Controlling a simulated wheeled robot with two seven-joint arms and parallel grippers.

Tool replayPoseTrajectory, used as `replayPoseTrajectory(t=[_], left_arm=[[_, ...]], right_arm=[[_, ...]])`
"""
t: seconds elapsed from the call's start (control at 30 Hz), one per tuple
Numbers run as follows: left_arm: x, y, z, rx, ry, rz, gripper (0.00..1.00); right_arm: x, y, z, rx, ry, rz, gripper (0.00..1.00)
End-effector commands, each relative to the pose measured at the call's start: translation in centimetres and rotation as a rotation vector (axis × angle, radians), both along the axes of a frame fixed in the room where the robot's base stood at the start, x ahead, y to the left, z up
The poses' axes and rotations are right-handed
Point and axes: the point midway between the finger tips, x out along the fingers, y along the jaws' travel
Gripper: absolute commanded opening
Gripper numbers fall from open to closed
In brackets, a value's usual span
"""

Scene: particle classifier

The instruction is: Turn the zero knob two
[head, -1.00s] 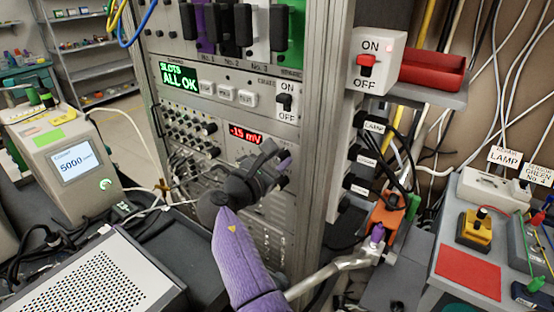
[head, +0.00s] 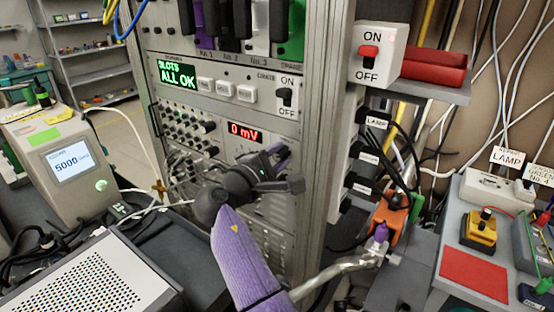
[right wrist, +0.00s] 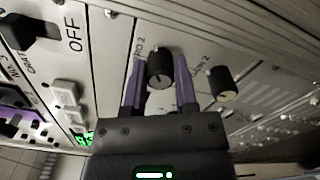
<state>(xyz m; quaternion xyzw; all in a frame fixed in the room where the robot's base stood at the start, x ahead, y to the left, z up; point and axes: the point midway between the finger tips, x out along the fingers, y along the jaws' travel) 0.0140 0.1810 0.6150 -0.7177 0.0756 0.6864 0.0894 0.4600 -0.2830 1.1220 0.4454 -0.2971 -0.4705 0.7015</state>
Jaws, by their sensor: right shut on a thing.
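The zero knob two (right wrist: 160,68) is a round black knob on the grey panel, with a partly visible "2" label beside it in the right wrist view. My right gripper (right wrist: 160,80) has its purple fingers on either side of this knob and is shut on it. In the head view my right gripper (head: 281,158) is at the rack panel, just below the red display (head: 245,133), which reads 0 mV. The gripper hides the knob there. My left gripper is not in view.
A second black knob (right wrist: 222,84) sits close by on the same panel. Above the display are a green "SLOTS ALL OK" screen (head: 177,74) and a small on/off switch (head: 285,97). A white box with a red switch (head: 368,56) is mounted right of the rack.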

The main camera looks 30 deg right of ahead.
Motion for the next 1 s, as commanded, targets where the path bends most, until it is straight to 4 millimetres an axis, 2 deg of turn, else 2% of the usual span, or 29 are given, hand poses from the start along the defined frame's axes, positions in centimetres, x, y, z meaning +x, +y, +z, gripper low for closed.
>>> replayPoseTrajectory(t=[0.73,0.77,0.8,1.0], left_arm=[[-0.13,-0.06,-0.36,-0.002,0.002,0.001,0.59],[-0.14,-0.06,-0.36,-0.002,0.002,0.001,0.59],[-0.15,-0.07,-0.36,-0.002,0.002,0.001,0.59],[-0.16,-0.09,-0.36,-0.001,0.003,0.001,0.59]], right_arm=[[-0.01,-0.01,-0.05,0.030,-0.067,0.000,0.00],[-0.01,-0.01,-0.05,0.030,-0.067,0.000,0.42],[-0.01,-0.01,-0.05,0.030,-0.067,0.000,0.51],[-0.01,0.00,-0.03,0.029,-0.067,-0.001,0.51]])
